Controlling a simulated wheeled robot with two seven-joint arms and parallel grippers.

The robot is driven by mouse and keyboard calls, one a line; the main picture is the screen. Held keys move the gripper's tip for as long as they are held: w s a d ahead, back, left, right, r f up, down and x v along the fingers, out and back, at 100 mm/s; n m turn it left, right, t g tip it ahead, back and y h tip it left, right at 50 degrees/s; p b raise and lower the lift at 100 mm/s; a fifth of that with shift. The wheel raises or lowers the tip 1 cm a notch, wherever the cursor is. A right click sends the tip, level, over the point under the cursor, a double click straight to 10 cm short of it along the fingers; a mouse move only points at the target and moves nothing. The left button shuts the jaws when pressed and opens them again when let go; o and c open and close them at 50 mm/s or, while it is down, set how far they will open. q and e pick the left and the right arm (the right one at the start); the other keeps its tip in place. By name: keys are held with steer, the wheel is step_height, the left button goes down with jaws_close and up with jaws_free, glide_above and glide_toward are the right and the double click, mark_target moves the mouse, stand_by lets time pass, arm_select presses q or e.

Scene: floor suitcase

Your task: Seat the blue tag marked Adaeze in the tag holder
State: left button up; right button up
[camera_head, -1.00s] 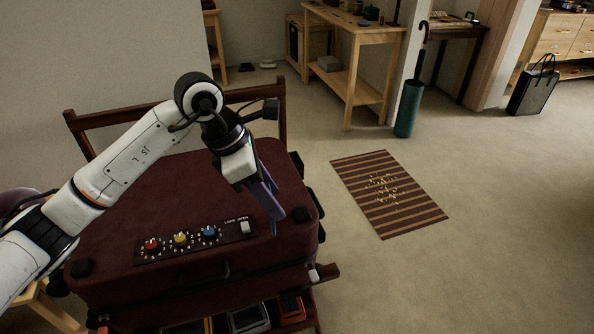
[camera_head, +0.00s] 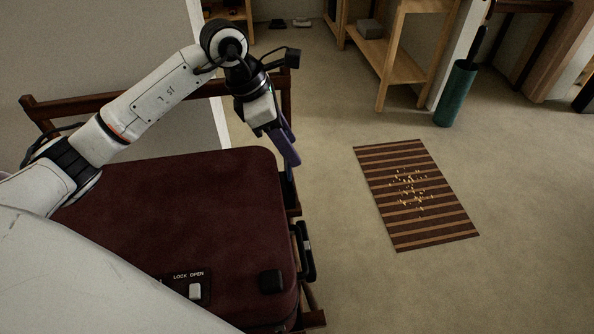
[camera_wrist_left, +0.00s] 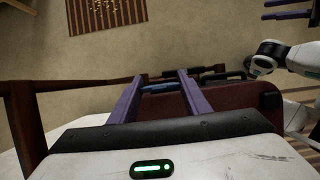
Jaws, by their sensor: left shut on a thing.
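My left gripper (camera_head: 291,162) has purple fingers and is shut on a small blue tag (camera_wrist_left: 158,87). It is held beyond the right edge of the maroon suitcase (camera_head: 190,205), toward its far corner. In the left wrist view the tag shows edge-on between the fingertips (camera_wrist_left: 156,84), so its name cannot be read. A black handle-like fitting (camera_head: 305,250) is on the suitcase's right side. I cannot pick out the tag holder for certain. My right gripper's purple fingers (camera_wrist_left: 287,9) show at the top right of the left wrist view, apart and seemingly empty.
The suitcase rests on a dark wooden rack (camera_head: 60,108). A lock switch panel (camera_head: 190,286) is on its lid; a white arm link of mine hides the lid's near left part. A striped mat (camera_head: 415,195) lies on open floor to the right. A green umbrella stand (camera_head: 455,95) is behind it.

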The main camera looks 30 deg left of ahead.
mark_target(288, 171)
arm_select(q)
steer(key=f, duration=0.4)
steer(key=shift+s, duration=0.3)
steer(key=shift+w+f, duration=0.1)
steer(key=shift+f, duration=2.05)
steer(key=o, duration=1)
steer(key=v, duration=1.2)
steer(key=shift+r, duration=0.15)
